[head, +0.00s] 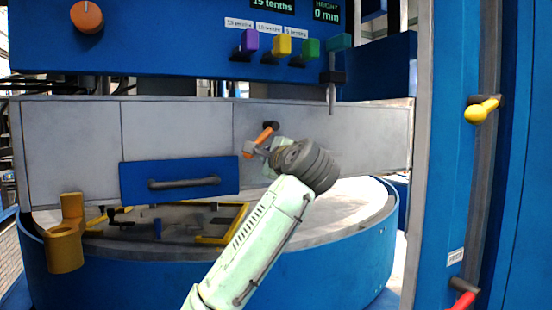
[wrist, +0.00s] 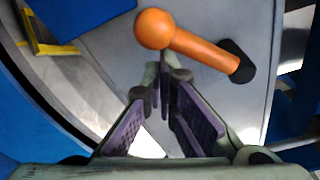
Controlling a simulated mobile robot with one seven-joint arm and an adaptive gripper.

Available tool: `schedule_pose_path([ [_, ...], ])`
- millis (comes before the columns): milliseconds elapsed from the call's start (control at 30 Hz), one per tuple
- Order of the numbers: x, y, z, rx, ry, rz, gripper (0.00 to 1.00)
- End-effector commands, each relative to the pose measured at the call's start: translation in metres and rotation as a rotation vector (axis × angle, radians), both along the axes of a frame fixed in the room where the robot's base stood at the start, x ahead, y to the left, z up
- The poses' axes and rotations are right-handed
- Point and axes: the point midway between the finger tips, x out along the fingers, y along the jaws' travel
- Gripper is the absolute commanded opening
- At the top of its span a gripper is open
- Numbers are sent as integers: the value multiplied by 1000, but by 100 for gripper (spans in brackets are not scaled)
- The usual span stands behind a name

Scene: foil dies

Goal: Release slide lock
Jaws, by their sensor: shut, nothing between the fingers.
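An orange lever (head: 264,135) with a dark pivot is on the grey panel; I cannot tell whether it is the slide lock. In the wrist view the orange lever (wrist: 195,46) has a round knob at its left end and a black base at its right. My gripper (head: 256,150) is at the lever in the head view, partly hidden by my wrist. In the wrist view my gripper (wrist: 165,72) has its fingertips together with nothing between them, just below the lever's knob. I cannot tell whether they touch it.
A blue drawer front (head: 180,181) with a dark handle is left of my arm. A yellow-framed tray (head: 215,238) and yellow cups (head: 63,250) are on the round table. A yellow handle (head: 482,109) and a red handle (head: 463,300) are on the right column. Coloured switches (head: 282,45) are above.

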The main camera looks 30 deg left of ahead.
Motion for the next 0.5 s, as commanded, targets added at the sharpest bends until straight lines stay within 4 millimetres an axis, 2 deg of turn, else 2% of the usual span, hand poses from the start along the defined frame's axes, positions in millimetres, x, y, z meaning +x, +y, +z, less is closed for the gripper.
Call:
schedule_pose_path([
  [500, -22, 17, 20, -1, -2, 1, 0],
])
